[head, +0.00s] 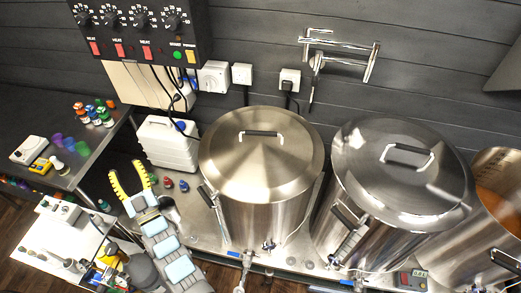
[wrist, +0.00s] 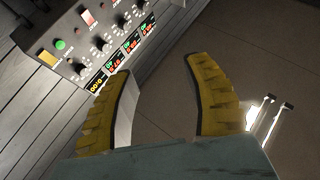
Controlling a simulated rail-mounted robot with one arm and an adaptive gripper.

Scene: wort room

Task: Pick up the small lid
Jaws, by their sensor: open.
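Two steel lids show in the head view. One lid (head: 262,155) with a dark bar handle (head: 262,133) lies on the left kettle. A second lid (head: 402,168), a little larger in the picture, lies on the middle kettle, with its own handle (head: 408,150). The left one looks smaller, but I cannot tell by how much. My gripper (head: 127,164) is open and empty, with yellow fingers raised left of the left kettle, well apart from both lids. In the wrist view my gripper (wrist: 158,67) has nothing between its fingers, and no lid shows there.
White stacked canisters (head: 170,143) stand between my gripper and the left kettle (head: 265,215). The middle kettle (head: 345,225) and an open pot (head: 495,225) stand further right. A control panel (head: 140,25) and a wall tap (head: 340,60) are behind. A side table (head: 95,145) holds small bottles.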

